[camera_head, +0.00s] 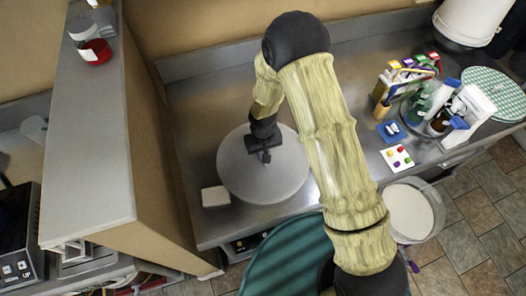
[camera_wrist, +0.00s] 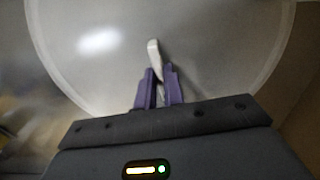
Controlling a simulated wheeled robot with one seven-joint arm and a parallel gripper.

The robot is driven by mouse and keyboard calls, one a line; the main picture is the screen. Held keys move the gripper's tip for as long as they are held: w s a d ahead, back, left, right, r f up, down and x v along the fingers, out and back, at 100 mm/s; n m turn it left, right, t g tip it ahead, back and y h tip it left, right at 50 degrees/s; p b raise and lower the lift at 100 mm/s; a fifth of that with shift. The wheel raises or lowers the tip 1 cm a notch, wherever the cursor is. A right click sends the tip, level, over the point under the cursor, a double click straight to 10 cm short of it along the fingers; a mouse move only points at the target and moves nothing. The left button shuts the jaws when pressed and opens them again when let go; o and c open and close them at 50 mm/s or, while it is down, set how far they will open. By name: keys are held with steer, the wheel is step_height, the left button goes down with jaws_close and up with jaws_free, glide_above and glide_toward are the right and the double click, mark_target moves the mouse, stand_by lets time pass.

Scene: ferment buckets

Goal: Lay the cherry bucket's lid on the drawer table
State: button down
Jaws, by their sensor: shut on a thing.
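A round, pale grey lid (camera_head: 290,180) lies flat on or just above the left part of the grey metal table (camera_head: 350,80); I cannot tell whether it touches. In the wrist view the lid (camera_wrist: 220,50) fills most of the picture, with a small white handle (camera_wrist: 153,50) standing up from it. My gripper (camera_head: 264,155) is above the lid, and its purple fingers (camera_wrist: 158,88) are shut on the handle. A bucket (camera_head: 410,212) with a whitish round top stands at the table's front, partly hidden by my arm; I cannot tell which bucket it is.
A small white block (camera_head: 215,196) sits at the lid's left edge. A tan partition (camera_head: 150,150) rises to the left. Bottles and a tray (camera_head: 430,110), a blue card (camera_head: 391,131) and a card with coloured dots (camera_head: 397,158) crowd the right. The table's back strip is bare.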

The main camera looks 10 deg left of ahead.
steer(key=shift+f, duration=0.35)
steer(key=c, duration=1.5)
jaws_free()
steer(key=shift+r, duration=0.55)
step_height(320, 180, up, 12)
steer(key=b, duration=0.3)
